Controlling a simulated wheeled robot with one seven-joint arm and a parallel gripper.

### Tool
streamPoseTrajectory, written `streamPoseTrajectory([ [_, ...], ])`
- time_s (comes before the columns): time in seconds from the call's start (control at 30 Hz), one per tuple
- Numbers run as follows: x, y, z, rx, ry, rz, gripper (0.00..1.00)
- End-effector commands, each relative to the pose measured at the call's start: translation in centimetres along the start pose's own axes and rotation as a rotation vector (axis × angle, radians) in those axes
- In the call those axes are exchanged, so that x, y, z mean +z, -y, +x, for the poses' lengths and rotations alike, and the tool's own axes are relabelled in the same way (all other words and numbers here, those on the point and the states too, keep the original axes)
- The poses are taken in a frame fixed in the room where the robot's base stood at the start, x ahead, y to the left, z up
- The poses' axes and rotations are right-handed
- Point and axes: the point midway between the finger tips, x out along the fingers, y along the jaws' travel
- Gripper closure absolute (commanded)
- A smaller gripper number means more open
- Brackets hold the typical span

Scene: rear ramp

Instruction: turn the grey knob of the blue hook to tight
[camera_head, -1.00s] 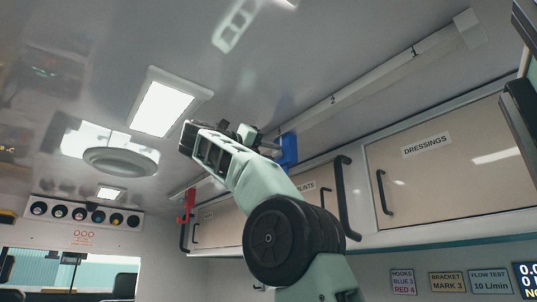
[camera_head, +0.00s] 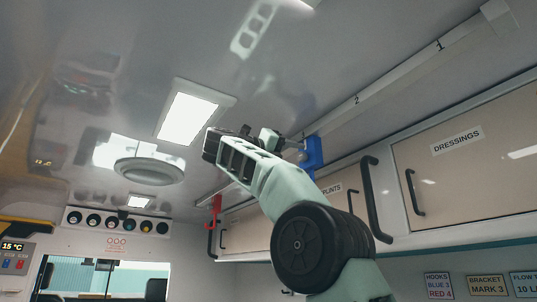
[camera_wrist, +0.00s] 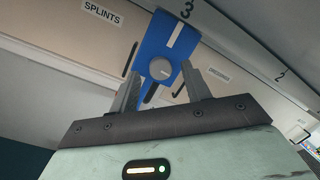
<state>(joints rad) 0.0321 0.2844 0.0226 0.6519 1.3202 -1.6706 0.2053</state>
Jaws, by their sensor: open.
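The blue hook (camera_head: 313,153) hangs from the ceiling rail, by the mark 3 in the wrist view. In that view the hook (camera_wrist: 153,42) shows its face with a pale stripe above a round grey knob (camera_wrist: 160,69). The knob has a small light mark near its lower edge. My gripper (camera_wrist: 162,78) is open, with one finger on each side of the knob in the picture. I cannot tell whether the fingers touch it. In the head view my gripper (camera_head: 283,144) is just left of the hook, and my wrist hides part of that area.
The ceiling rail (camera_head: 400,76) runs above closed cabinets labelled SPLINTS and DRESSINGS (camera_head: 465,150), with black handles. A red hook (camera_head: 215,208) hangs farther along the rail. A sign (camera_head: 438,286) reads HOOKS BLUE 3, RED 4. Open air lies left of my arm.

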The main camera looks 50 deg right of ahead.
Motion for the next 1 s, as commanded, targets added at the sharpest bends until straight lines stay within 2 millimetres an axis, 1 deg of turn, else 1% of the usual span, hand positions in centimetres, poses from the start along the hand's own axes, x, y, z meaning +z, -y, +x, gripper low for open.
streamPoseTrajectory([
  [0.17,0.1,-0.2,-3.3,0.006,0.005,0.000,0.52],
  [0.4,0.1,-0.1,-9.0,0.007,0.005,0.000,0.52],
  [0.6,0.1,0.0,-13.3,0.005,0.004,0.000,0.52],
  [0.7,0.1,0.0,-14.9,0.004,0.003,0.000,0.52],
  [0.8,0.1,0.0,-15.9,0.004,0.002,-0.001,0.52],
  [1.0,0.0,0.0,-16.7,0.002,0.001,0.000,0.52],
])
